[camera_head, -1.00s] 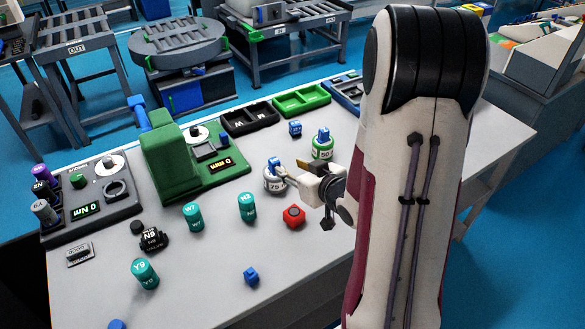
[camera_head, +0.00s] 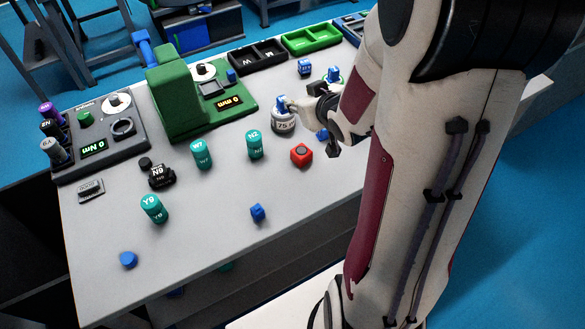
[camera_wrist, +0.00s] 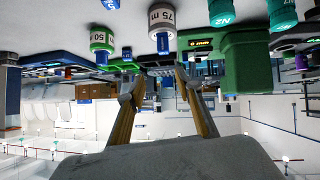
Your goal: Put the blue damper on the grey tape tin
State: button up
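The grey tape tin, marked 75 m (camera_head: 283,124), stands upright on the table in the head view. It also shows in the inverted wrist view (camera_wrist: 162,20). A small blue part, which looks like the blue damper (camera_head: 281,103), sits on its top and also shows in the wrist view (camera_wrist: 163,44). My gripper (camera_head: 293,107) is beside the tin's top, reaching in from the right. In the wrist view its two fingers (camera_wrist: 158,84) are spread apart, with clear gaps to the blue part between them.
A tin marked 50 (camera_wrist: 101,40) with a blue top stands close by. A red block (camera_head: 301,155), teal cylinders (camera_head: 254,145) and a blue cube (camera_head: 257,212) stand nearby. A green gauge stand (camera_head: 175,100) is behind left.

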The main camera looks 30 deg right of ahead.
jog(key=s+a+r+g, duration=0.1)
jog(key=s+a+r, duration=0.2)
jog(key=s+a, duration=0.2)
jog(key=s+a+r+g+y, duration=0.1)
jog(key=s+a+r, duration=0.3)
jog(key=s, duration=0.7)
jog(key=s+a+r+g, duration=0.3)
jog(key=s+a+r, duration=0.1)
jog(key=s+a, duration=0.3)
jog(key=shift+s+a+r+y, duration=0.2)
jog(key=shift+s+y, duration=0.1)
jog(key=shift+s, duration=0.3)
dwell(5.1)
